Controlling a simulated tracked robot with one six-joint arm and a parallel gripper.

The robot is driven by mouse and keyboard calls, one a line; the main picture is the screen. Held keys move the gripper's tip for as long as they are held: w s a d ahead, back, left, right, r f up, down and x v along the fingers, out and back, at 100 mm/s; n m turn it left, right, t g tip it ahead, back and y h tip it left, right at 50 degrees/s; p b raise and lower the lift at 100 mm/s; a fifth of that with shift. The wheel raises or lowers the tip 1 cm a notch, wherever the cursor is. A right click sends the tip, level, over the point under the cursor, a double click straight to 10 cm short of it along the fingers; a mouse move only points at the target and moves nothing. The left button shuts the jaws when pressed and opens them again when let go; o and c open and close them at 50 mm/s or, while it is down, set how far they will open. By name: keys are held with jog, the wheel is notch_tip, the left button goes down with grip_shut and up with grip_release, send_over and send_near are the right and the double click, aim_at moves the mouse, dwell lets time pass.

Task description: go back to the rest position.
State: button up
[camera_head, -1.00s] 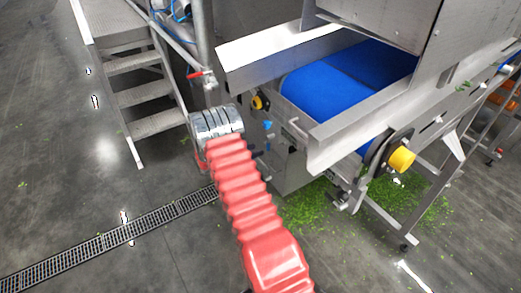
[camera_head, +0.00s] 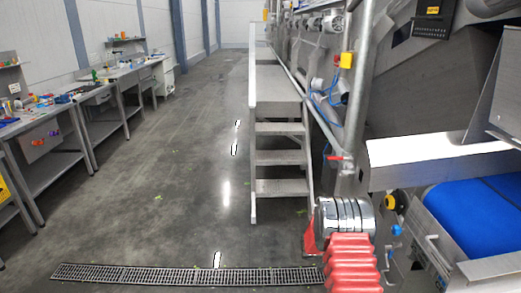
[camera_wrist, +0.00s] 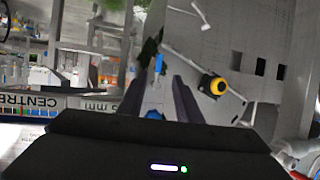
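My gripper (camera_wrist: 160,84) shows in the wrist view as two dark fingers with a gap between them. Background shows through the gap, and I see nothing held. In the head view my red-sleeved arm rises at the lower right and ends in a silver wrist section. The fingers are hidden in that view. The arm's end stands in front of the steel machine, left of its blue conveyor belt (camera_head: 482,215).
Metal steps (camera_head: 279,158) stand just beyond my arm. A yellow-and-black knob (camera_head: 396,201) is on the machine close to its right; it also shows in the wrist view (camera_wrist: 216,86). Workbenches (camera_head: 68,118) line the left. Open floor and a drain grate (camera_head: 185,275) lie between.

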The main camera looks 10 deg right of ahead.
jog(key=s+a+f+n+g+y, duration=0.2)
jog(key=s+a+f+n+g, duration=0.15)
jog(key=s+n, duration=0.35)
jog(key=s+a+r+n+y, duration=0.3)
jog(key=s+a+r, duration=0.1)
jog(key=s+a, duration=0.15)
jog(key=s+a+r+n+t+y, duration=0.2)
jog(key=s+a+r, duration=0.4)
jog(key=a+r, duration=0.3)
jog(key=s+a+r+n+t+y, duration=0.3)
jog(key=s+a+r, duration=0.4)
jog(key=r, duration=0.5)
jog(key=s+a+r+n+t+y, duration=0.2)
jog(key=s+a+r+t+y, duration=0.1)
jog(key=s+a+r, duration=0.4)
jog(key=a+r, duration=0.3)
jog(key=a, duration=0.1)
jog(key=shift+a+r+y, duration=0.15)
jog(key=shift+r+y, duration=0.15)
jog(key=shift+r, duration=0.05)
jog(key=shift+a, duration=0.1)
